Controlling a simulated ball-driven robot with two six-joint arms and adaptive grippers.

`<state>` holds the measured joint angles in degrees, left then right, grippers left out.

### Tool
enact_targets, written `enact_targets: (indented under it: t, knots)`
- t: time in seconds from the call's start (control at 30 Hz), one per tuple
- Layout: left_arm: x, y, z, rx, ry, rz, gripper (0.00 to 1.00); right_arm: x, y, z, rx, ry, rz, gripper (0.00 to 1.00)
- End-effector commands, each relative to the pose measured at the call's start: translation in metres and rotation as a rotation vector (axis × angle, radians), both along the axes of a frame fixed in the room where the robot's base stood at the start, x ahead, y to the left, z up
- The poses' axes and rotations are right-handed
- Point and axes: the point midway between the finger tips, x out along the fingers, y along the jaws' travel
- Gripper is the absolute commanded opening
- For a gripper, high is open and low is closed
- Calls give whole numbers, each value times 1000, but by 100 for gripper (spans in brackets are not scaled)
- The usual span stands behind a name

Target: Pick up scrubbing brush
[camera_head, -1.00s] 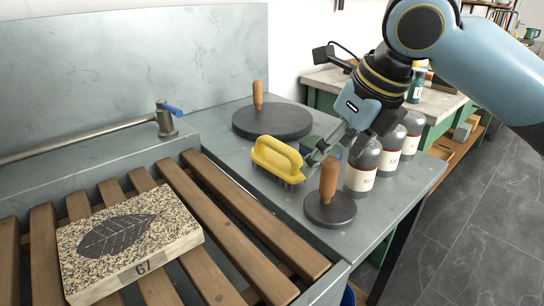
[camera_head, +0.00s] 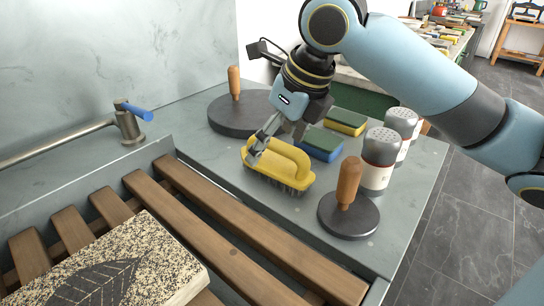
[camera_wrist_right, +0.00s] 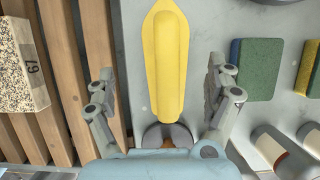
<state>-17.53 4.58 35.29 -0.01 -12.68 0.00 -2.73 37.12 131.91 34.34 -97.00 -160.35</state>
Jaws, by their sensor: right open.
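The scrubbing brush (camera_head: 281,163) has a yellow handle and body with dark bristles. It rests bristles down on the grey counter beside the wooden slats. My right gripper (camera_head: 274,142) is above its left part in the head view. In the right wrist view the yellow brush (camera_wrist_right: 165,62) lies lengthwise between the two spread fingers of my right gripper (camera_wrist_right: 161,88). The fingers are open, one on each side, with visible gaps to the handle. My left gripper is out of view.
A round dark disc with a wooden handle (camera_head: 348,214) stands right of the brush, a larger one (camera_head: 232,114) behind it. A leaf-patterned stone (camera_head: 130,262) lies on the slats.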

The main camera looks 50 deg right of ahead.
Motion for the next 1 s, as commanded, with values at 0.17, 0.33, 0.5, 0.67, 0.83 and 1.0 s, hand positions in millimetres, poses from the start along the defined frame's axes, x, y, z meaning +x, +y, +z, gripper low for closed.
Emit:
enact_targets:
  t: [0.17,0.33,0.5,0.67,0.83,1.0]
  knots:
    - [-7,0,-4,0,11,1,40,6,-1,-13,0,1,-1,87]
    - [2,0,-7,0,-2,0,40,19,-6,-37,2,3,-2,87]
    - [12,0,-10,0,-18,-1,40,26,-6,-53,0,0,0,87]
    - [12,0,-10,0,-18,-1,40,27,-6,-54,-1,0,1,87]
    - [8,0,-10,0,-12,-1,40,27,-6,-54,-1,0,1,75]
    - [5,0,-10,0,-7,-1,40,27,-6,-54,-1,0,1,53]
